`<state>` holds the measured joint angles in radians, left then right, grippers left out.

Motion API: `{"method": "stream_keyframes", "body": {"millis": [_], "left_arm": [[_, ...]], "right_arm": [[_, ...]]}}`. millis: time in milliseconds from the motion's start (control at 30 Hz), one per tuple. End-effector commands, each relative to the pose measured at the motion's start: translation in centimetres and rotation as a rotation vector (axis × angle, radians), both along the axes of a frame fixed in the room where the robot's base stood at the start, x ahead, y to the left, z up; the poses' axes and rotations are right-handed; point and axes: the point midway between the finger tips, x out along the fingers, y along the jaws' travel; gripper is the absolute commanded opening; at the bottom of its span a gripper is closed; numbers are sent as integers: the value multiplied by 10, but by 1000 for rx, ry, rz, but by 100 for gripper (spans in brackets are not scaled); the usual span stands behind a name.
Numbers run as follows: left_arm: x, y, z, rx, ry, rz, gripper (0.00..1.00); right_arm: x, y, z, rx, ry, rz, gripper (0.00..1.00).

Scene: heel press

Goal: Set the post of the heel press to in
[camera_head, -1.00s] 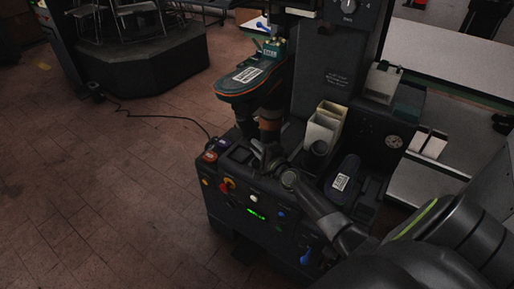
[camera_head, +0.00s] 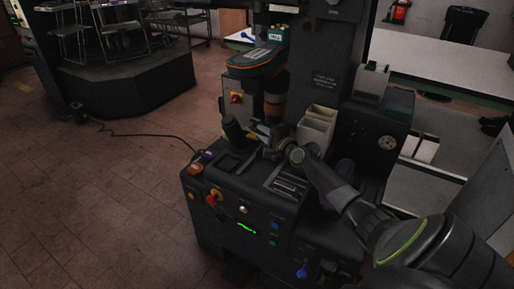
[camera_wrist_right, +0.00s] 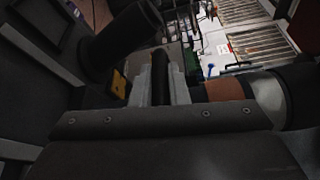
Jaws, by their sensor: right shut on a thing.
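The heel press (camera_head: 225,222) is a dark machine with a black control deck. A green and orange shoe-shaped part (camera_head: 257,64) sits at its upper left, over an upright post with a brown band (camera_head: 273,103). My right gripper (camera_head: 264,140) is beside the foot of this post. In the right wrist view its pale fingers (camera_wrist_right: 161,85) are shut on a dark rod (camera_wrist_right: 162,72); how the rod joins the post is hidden. The brown-banded post (camera_wrist_right: 225,90) lies just right of the fingers there. A thick black cylinder (camera_head: 235,131) stands left of the gripper. My left gripper is not in view.
Cream bins (camera_head: 317,125) stand right of the post, close to my right wrist. Red and yellow knobs (camera_head: 213,197) and buttons are on the front panel. A cable (camera_head: 150,135) runs over the open brick floor at left. A white-topped table (camera_head: 440,70) is behind right.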

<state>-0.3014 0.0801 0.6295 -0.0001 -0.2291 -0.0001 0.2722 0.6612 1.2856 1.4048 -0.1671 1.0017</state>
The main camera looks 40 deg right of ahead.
Motion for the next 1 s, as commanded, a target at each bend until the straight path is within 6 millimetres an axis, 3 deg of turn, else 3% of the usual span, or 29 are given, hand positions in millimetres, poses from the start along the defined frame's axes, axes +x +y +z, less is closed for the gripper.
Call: {"method": "stream_keyframes", "body": {"millis": [33,133,533,567,700,1000], "left_arm": [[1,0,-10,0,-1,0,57],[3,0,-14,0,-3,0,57],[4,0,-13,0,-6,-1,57],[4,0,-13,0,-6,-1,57],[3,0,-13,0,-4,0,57],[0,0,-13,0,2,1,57]], "right_arm": [[2,-6,-4,-3,-2,-2,0],[4,-12,-2,-2,-2,-2,0],[5,-14,0,1,1,-2,0],[5,-14,0,1,1,-2,17],[5,-14,0,1,0,-2,35],[4,-14,1,0,0,-1,36]]}}
